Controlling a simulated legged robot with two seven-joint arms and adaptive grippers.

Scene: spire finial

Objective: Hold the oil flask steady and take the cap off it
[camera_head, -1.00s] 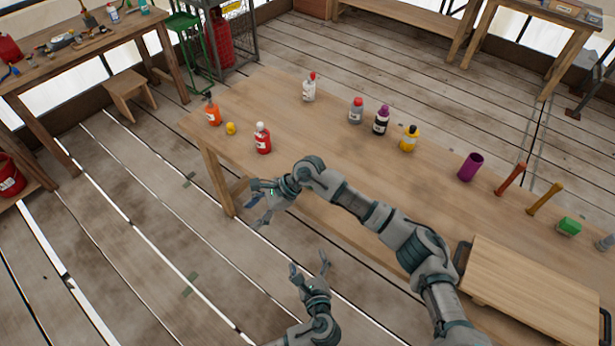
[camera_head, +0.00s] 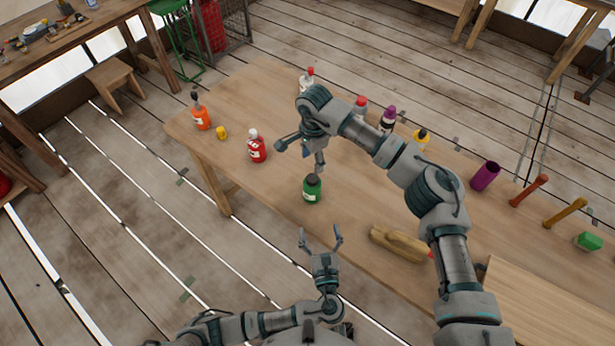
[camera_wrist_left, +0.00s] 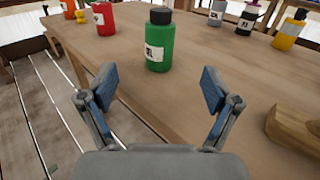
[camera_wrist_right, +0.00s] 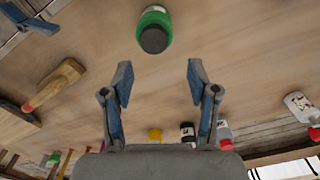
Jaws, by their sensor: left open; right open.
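The green flask (camera_head: 312,193) with a black cap (camera_head: 312,180) stands upright near the table's front edge. I take it for the oil flask; its label is only partly legible. It also shows in the left wrist view (camera_wrist_left: 159,48), ahead of and between the open fingers of my left gripper (camera_wrist_left: 157,82). In the head view my left gripper (camera_head: 321,238) is empty, just off the table edge, apart from the flask. My right gripper (camera_head: 300,158) is open and empty above and behind the flask. The right wrist view shows the cap (camera_wrist_right: 153,40) beyond its fingertips.
A red bottle (camera_head: 257,147), an orange bottle (camera_head: 201,118) and a small yellow item (camera_head: 221,132) stand to the left. More bottles stand behind my right arm. A wooden tool with a red part (camera_head: 398,243) lies right of the flask. A purple cup (camera_head: 484,177) stands farther right.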

